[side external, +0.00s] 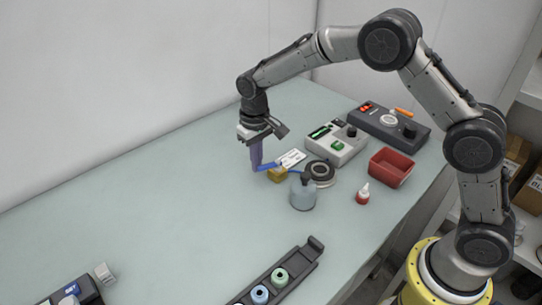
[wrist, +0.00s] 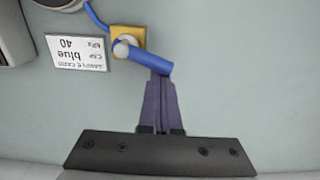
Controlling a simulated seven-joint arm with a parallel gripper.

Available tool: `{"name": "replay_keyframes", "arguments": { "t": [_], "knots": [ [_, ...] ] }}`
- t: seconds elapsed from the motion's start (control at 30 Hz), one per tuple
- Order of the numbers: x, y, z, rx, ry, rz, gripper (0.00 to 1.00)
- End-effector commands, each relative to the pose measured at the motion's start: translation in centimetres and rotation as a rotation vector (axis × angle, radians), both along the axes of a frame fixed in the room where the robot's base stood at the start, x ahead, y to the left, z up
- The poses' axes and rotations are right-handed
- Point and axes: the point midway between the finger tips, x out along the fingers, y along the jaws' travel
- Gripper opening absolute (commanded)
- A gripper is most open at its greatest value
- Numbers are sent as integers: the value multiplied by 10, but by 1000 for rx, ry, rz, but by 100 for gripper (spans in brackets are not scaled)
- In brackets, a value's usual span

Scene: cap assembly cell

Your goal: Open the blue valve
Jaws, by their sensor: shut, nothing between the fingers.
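The blue valve has a yellow body (wrist: 118,47) with a pale round knob on top and a blue lever (wrist: 150,57). In the side view its yellow body (side external: 278,175) sits on the bench, and the blue lever (side external: 265,167) points left toward my gripper. My gripper (side external: 256,168) points down and is shut and empty beside the lever's free end. In the wrist view the closed fingertips (wrist: 160,78) are right at the lever's end and partly hidden by it. I cannot tell whether they touch it.
A white card (wrist: 76,53) reading "blue" and "40 kPa" lies beside the valve. A blue hose leaves the valve. Bench left of my gripper is clear.

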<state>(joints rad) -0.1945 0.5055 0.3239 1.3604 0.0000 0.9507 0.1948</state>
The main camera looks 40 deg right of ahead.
Motion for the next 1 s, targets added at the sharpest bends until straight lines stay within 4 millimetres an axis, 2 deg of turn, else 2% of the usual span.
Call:
{"name": "replay_keyframes", "arguments": {
  "t": [0.2,1.0],
  "knots": [
    [-7,5,-1,0,2,2,0],
    [-15,8,-1,0,2,0,0]
  ]
}}
